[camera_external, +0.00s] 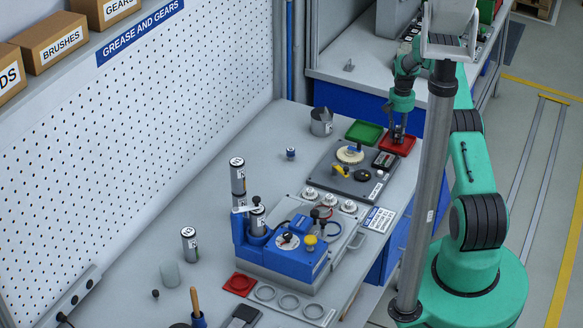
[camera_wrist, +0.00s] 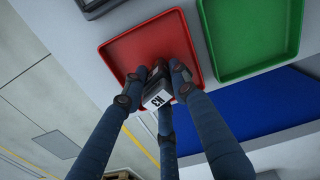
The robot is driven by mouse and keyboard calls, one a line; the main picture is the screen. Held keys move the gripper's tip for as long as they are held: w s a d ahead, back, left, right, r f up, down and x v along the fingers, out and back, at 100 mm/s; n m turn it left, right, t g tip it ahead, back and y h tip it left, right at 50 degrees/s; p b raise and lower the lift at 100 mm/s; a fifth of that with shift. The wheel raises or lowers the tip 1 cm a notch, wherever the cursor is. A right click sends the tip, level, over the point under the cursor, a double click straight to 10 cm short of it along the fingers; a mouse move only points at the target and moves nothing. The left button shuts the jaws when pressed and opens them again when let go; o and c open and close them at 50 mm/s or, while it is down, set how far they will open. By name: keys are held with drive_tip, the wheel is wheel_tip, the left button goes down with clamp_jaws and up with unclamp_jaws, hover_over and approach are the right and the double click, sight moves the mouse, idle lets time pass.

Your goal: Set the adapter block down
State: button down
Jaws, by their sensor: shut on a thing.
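My gripper (camera_external: 398,132) hangs over the red tray (camera_external: 404,148) at the far right of the bench. In the wrist view its dark fingers (camera_wrist: 158,88) are shut around the adapter block (camera_wrist: 158,101), a small dark block with a white, black-lettered label. The block shows in front of the red tray (camera_wrist: 118,48), near the tray's lower edge in the picture. I cannot tell whether the block touches the tray floor. In the external view the block is too small and dark to make out between the fingers.
A green tray (camera_external: 364,131) stands beside the red one and shows in the wrist view (camera_wrist: 250,40). A dark board (camera_external: 346,187) with parts lies close by. A metal cup (camera_external: 321,122) stands left of the green tray. A grey post (camera_external: 428,180) stands before my arm.

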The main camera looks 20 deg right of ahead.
sight(399, 126)
drive_tip(key=shift+f, duration=0.3)
drive_tip(key=shift+f, duration=0.15)
drive_tip(key=c, duration=1.4)
unclamp_jaws()
drive_tip(key=shift+o, duration=0.2)
drive_tip(key=shift+r+b, duration=0.6)
drive_tip(key=shift+r, duration=5.55)
